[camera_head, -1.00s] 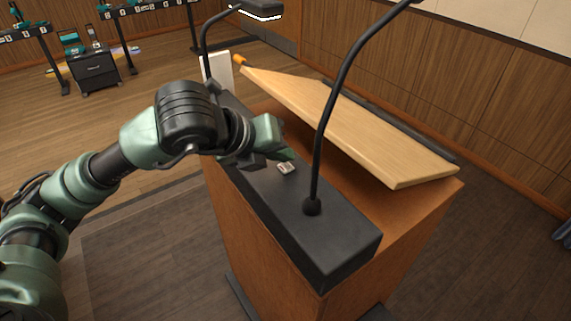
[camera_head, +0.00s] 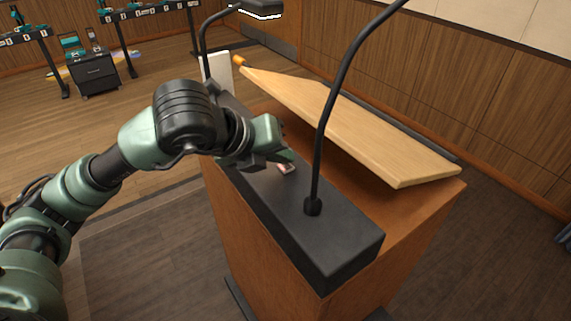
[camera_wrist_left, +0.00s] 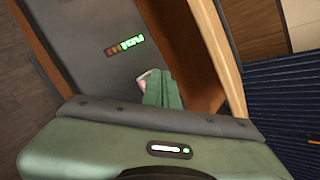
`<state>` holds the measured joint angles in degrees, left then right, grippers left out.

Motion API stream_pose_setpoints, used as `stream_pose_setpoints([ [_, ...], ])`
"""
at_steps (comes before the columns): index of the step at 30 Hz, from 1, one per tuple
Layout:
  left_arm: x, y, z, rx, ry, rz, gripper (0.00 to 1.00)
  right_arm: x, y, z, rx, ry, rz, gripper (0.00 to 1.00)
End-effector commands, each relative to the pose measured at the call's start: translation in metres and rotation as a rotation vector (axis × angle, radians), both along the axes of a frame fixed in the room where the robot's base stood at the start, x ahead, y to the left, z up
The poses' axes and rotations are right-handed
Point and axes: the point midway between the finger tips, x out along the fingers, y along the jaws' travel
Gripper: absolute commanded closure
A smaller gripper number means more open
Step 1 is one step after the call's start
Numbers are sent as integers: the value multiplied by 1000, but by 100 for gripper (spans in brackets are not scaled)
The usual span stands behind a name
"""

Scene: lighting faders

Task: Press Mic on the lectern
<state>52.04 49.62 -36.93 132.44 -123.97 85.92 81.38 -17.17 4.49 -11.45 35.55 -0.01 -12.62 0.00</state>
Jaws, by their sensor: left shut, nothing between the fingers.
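The lectern (camera_head: 248,240) has a wooden body, a slanted wooden top and a black panel (camera_head: 335,238) along its near side. A small pale button (camera_head: 286,169) with a reddish tint sits on the panel; it also shows in the left wrist view (camera_wrist_left: 142,82), partly hidden by my fingers. No label is readable on it. My left gripper (camera_head: 289,156) is shut and empty, its green fingertips right at the button. I cannot tell whether they touch it. In the left wrist view the closed fingers (camera_wrist_left: 163,90) cover the button's right side. My right gripper is out of view.
A black gooseneck microphone (camera_head: 322,130) rises from the panel just right of my left gripper. A reading lamp (camera_head: 258,8) stands at the far end. A lit level meter (camera_wrist_left: 125,46) shows on the panel. Floor left of the lectern is clear.

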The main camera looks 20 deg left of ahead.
Motion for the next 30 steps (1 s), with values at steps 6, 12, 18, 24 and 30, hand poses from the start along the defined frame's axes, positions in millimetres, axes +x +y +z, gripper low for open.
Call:
stream_pose_setpoints([
  [6,0,0,6,0,0,0,100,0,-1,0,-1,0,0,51],
  [12,0,0,7,0,0,0,100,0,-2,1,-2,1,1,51],
  [18,0,0,20,-1,-1,0,100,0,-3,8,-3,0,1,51],
  [24,0,0,41,-1,-1,0,100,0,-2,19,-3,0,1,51],
  [30,0,0,61,-1,-2,1,100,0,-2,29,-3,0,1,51],
])
